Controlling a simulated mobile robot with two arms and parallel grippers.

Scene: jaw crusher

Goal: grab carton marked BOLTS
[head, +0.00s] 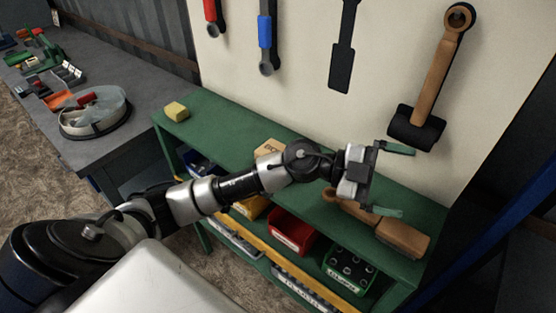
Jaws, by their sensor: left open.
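A small tan carton (268,148) with dark lettering, partly readable as "BO", stands on the green bench top. My left forearm and wrist hide much of it. My left gripper (394,180) is open and empty, with its two green-tipped fingers spread apart. It is to the right of the carton, over the right part of the bench, above a wooden-handled brush. My right gripper is not in view.
A yellow block (176,111) sits at the bench's left end. The brush (402,237) lies near the right end. Red (291,232) and green (349,268) bins fill the shelf below. A mallet (430,85) and other tools hang on the wall behind.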

